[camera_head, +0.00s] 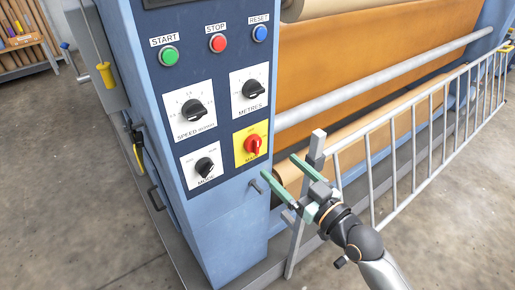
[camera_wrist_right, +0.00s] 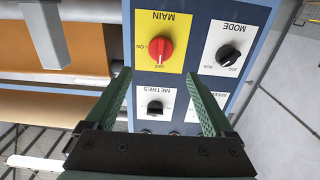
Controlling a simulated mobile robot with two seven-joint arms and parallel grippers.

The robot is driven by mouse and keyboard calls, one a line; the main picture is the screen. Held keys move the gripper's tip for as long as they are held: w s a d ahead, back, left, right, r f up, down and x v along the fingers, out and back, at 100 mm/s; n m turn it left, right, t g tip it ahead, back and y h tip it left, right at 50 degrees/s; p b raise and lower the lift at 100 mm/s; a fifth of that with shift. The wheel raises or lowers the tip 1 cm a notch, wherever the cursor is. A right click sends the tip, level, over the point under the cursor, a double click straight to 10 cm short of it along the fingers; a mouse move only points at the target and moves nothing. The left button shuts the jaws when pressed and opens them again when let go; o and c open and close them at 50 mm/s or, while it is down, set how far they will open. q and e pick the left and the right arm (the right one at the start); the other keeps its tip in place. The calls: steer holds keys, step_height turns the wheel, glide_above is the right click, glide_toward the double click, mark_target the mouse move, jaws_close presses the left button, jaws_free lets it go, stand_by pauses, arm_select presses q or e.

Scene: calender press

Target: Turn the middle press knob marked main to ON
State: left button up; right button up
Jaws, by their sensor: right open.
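The main knob (camera_head: 253,145) is a red rotary knob on a yellow plate (camera_head: 242,134), at the lower right of the blue control panel in the head view. In the right wrist view the panel appears upside down, with the red knob (camera_wrist_right: 160,49) beside OFF and ON marks. Its grip looks lined up with OFF. My right gripper (camera_head: 279,166) is open and empty, a little below and right of the knob in the head view. In the wrist view its green fingers (camera_wrist_right: 158,74) are spread wide, apart from the knob. My left gripper is not in view.
Black knobs for speed (camera_head: 194,111), metres (camera_head: 253,90) and mode (camera_head: 204,167) surround the main plate. Start, stop and reset buttons (camera_head: 217,43) sit above. A grey barred guard (camera_head: 420,140) with an upright post (camera_head: 317,150) stands right of the panel, close to my right gripper.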

mark_target(258, 146)
steer(key=x, duration=0.9)
steer(key=shift+c, duration=0.3)
steer(key=c, duration=1.3)
